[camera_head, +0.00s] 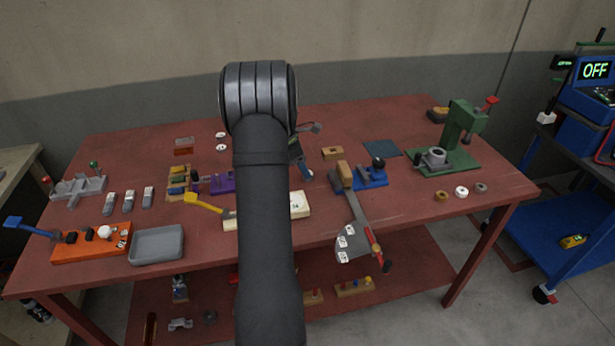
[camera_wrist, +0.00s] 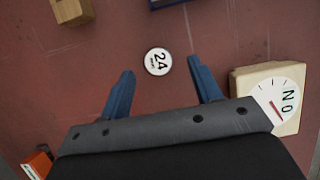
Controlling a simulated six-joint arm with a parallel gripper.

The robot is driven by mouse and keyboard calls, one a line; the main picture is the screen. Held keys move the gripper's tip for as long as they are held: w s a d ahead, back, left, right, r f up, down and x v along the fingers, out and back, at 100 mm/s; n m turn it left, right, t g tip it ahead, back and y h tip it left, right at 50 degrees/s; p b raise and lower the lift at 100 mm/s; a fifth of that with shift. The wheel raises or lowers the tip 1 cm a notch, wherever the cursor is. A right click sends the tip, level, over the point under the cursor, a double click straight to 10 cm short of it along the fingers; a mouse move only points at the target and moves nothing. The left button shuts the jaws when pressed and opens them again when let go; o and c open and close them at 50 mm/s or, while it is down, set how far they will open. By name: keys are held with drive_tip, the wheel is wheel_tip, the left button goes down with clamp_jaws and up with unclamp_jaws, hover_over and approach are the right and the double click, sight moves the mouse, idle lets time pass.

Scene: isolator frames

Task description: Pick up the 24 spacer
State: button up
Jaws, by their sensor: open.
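The 24 spacer (camera_wrist: 158,61) is a small white disc with a black "24" on its face. It lies on the red table in the wrist view. My gripper (camera_wrist: 160,66) is open, with its two blue fingers apart and the spacer showing between their tips. The spacer does not appear to touch either finger. I cannot tell the height of the fingertips above it. In the head view my arm covers much of this area, and my gripper (camera_head: 306,172) shows only partly behind it. I cannot make out the spacer clearly there.
A cream block with a dial (camera_wrist: 283,95) stands right of the fingers in the wrist view. A wooden block (camera_wrist: 72,10) is at upper left. In the head view, a blue fixture (camera_head: 371,181) and a hinged lever (camera_head: 360,215) stand right of my arm. Bare table surrounds the spacer.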

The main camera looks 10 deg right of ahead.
drive_tip(key=x, duration=0.3)
drive_tip(key=shift+w+f, duration=0.15)
drive_tip(key=shift+f, duration=0.05)
drive_tip(key=c, duration=1.1)
drive_tip(key=shift+r, duration=0.1)
